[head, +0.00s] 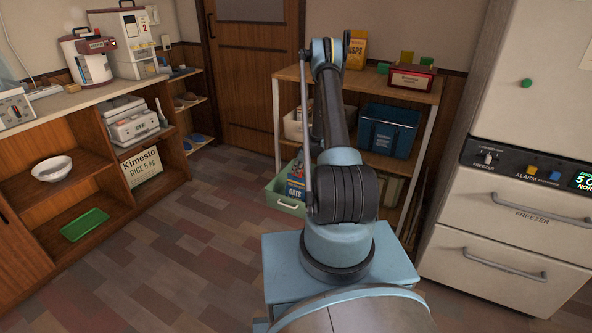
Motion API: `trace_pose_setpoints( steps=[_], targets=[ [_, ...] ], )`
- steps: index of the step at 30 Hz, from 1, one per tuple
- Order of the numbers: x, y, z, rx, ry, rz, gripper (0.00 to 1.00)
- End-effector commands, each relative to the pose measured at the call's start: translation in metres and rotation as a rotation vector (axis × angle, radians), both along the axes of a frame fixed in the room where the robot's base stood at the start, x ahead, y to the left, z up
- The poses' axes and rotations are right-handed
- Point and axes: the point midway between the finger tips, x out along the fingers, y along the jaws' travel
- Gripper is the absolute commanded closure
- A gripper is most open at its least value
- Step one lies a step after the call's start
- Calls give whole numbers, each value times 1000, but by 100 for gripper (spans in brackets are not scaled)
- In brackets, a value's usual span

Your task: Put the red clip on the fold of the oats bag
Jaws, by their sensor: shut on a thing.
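The oats bag (295,186), blue with an "OATS" label, stands in a pale green bin (287,207) at the lower left of the wooden shelf rack. My arm passes in front of the bag's right side, and I cannot make out its fold. My arm reaches forward to the rack and bends at the top, in front of the upper shelf. My gripper does not show; it is hidden behind my arm. I see no red clip that I can make out.
The rack (384,90) holds a yellow crisps box (356,50), a red labelled box (411,77), small green and yellow blocks, and a dark blue bin (388,130). A white freezer (520,215) stands right. Wooden shelving (90,160) lines the left. The floor between is clear.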

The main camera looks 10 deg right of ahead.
Motion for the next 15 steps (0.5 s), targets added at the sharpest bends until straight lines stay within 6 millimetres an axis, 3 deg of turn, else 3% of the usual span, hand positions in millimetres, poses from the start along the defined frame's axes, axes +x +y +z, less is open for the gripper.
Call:
trace_pose_setpoints(
  steps=[15],
  targets=[
    [0,-1,-25,0,0,-1,95]
  ],
)
